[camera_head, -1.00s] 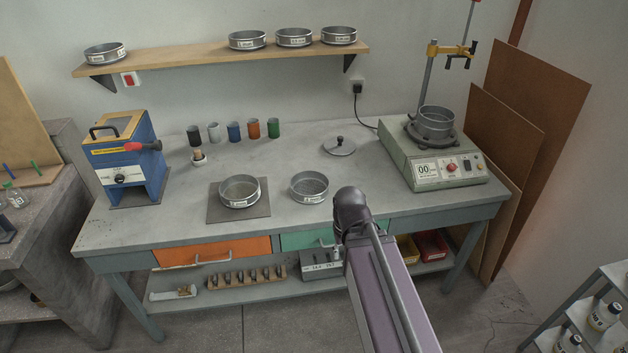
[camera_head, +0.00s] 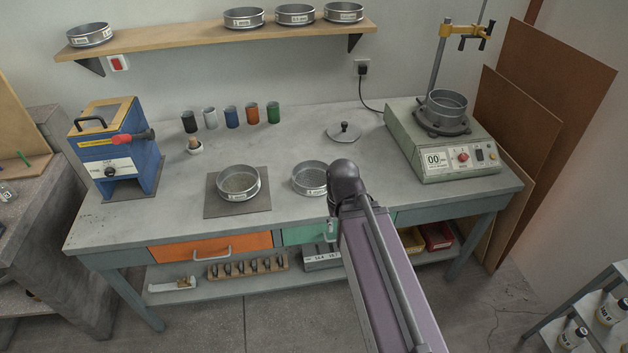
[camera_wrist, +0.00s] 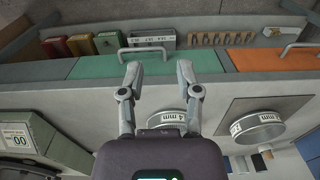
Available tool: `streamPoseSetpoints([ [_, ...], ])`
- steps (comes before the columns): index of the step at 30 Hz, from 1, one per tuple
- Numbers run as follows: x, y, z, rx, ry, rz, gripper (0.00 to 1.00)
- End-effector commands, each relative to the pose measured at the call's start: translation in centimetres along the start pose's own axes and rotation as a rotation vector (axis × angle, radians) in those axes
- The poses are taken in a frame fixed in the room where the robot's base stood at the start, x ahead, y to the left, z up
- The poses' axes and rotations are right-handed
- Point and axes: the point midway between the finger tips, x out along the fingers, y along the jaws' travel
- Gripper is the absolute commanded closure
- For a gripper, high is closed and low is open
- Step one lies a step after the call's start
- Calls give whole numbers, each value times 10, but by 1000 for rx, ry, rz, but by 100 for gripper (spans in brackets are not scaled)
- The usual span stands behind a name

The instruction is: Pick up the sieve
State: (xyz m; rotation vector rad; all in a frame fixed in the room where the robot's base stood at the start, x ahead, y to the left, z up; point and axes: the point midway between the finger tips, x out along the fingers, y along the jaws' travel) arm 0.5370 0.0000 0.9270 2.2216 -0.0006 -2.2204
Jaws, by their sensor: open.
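Two sieves stand on the bench. One grey metal sieve (camera_head: 310,190) sits on bare concrete, just left of my arm's end in the head view. In the wrist view this sieve (camera_wrist: 167,119) has a "4 mm" label and lies beyond my gripper, partly hidden by it. The other sieve (camera_head: 238,195) stands on a dark square mat (camera_head: 262,202) to the left; it also shows in the wrist view (camera_wrist: 257,124). My gripper (camera_wrist: 159,70) is open and empty, its fingers apart over the bench's front edge. In the head view the fingers are hidden by my arm.
More sieves (camera_head: 243,22) stand on the wall shelf (camera_head: 200,38). A sieve shaker (camera_head: 440,150) carrying a sieve is at right, a lid (camera_head: 343,136) at the back. A blue machine (camera_head: 115,160) is at left, with several coloured cups (camera_head: 232,120) behind. Drawers with handles (camera_head: 212,247) line the front.

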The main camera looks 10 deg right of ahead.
Motion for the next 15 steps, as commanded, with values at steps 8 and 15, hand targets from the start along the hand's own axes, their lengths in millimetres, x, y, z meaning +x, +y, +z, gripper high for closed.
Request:
streamPoseSetpoints([
  [8, 2, 0, -3, 19, 2, -11, 56],
  [15, 16, -4, -29, 189, 15, -110, 56],
])
